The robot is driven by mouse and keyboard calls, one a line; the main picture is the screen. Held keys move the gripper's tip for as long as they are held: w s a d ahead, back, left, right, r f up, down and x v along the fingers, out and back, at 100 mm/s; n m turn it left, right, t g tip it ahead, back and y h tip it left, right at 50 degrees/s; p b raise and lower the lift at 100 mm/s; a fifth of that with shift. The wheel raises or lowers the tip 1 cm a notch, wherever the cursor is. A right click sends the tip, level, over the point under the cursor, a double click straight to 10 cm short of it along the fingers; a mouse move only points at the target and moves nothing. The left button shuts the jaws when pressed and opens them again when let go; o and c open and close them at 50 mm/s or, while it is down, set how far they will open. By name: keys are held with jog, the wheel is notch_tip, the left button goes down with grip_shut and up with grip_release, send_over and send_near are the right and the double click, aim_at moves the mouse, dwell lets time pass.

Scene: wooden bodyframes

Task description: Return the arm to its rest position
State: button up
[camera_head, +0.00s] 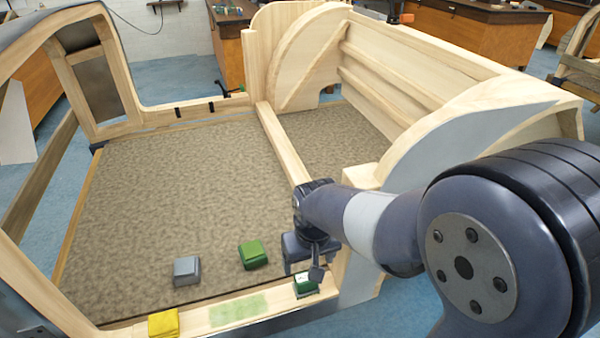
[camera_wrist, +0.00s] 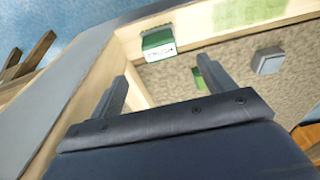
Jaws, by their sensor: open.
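My arm reaches in from the right of the head view. My gripper (camera_head: 303,262) is at the near right corner of the wooden bodyframe, just above a green and white block (camera_head: 305,284) on the frame's front beam. In the wrist view the two fingers of my gripper (camera_wrist: 160,85) stand wide apart with nothing between them. The green and white block (camera_wrist: 158,44) shows beyond the fingertips, apart from them, with unclear lettering on its side.
On the bodyframe's carpeted floor (camera_head: 150,215) lie a green block (camera_head: 253,254) and a grey block (camera_head: 187,270). A yellow block (camera_head: 163,323) and a pale green patch (camera_head: 238,308) are on the front beam (camera_head: 200,320). A high wooden side panel (camera_head: 430,75) stands right.

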aim_at(306, 278)
jog(key=f, duration=0.3)
jog(key=w+f, duration=0.1)
jog(key=f, duration=0.3)
jog(key=f+b, duration=0.1)
jog(key=f, duration=0.3)
jog(key=shift+w+a, duration=0.25)
jog(key=shift+w, duration=0.05)
jog(key=shift+r, duration=0.7)
